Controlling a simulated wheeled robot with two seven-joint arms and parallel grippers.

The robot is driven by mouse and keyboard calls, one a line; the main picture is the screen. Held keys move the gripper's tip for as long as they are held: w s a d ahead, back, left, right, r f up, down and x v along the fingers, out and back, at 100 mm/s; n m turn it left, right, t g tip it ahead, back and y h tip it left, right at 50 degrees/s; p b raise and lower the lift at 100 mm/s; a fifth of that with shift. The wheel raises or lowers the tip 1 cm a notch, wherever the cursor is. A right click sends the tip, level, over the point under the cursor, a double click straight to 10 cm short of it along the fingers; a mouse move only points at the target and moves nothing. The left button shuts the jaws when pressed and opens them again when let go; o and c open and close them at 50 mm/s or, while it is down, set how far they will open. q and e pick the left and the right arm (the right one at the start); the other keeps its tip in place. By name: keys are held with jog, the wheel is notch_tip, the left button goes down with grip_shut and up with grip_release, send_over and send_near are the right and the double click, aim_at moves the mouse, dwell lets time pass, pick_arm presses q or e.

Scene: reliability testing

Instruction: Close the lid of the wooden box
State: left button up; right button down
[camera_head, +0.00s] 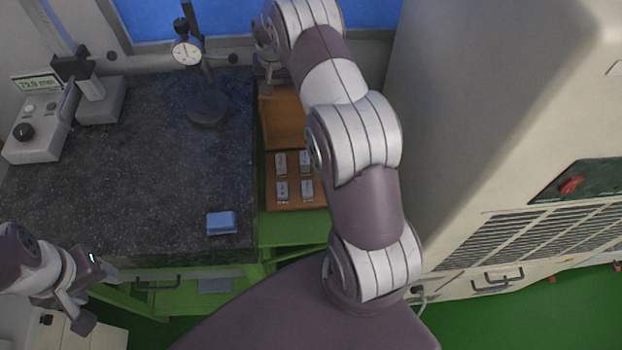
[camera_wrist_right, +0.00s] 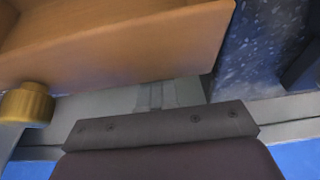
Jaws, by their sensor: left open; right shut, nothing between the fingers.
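The wooden box (camera_head: 296,205) sits at the right end of the bench with several small metal blocks in it. Its lid (camera_head: 282,122) is open, raised at the back of the box. My right arm hides part of the box's right side. My right gripper (camera_head: 267,76) is shut and empty at the far edge of the lid. In the right wrist view, the lid (camera_wrist_right: 110,45) fills the top, just beyond the gripper; contact cannot be told. My left gripper (camera_head: 98,298) is open and empty at lower left, off the bench's front edge.
A dial gauge stand (camera_head: 207,105) stands left of the lid on the dark stone slab (camera_head: 130,185). A blue block (camera_head: 221,222) lies near the front edge. A measuring device (camera_head: 45,125) is at the left. A large beige cabinet (camera_head: 470,120) bounds the right.

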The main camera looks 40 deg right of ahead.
dwell(0.4)
jog(key=s+a, duration=0.5)
jog(key=s, duration=0.4)
jog(key=shift+s+a+b, duration=0.25)
jog(key=shift+a+b, duration=0.15)
jog(key=shift+b, duration=0.05)
dwell(0.7)
jog(key=shift+f, duration=0.25)
jog(key=w+d+p+v, duration=0.1)
jog(key=w+p+v, duration=0.1)
jog(key=p+v, duration=0.4)
jog(key=v, duration=0.3)
jog(key=shift+r, duration=0.25)
jog(key=shift+d, duration=0.1)
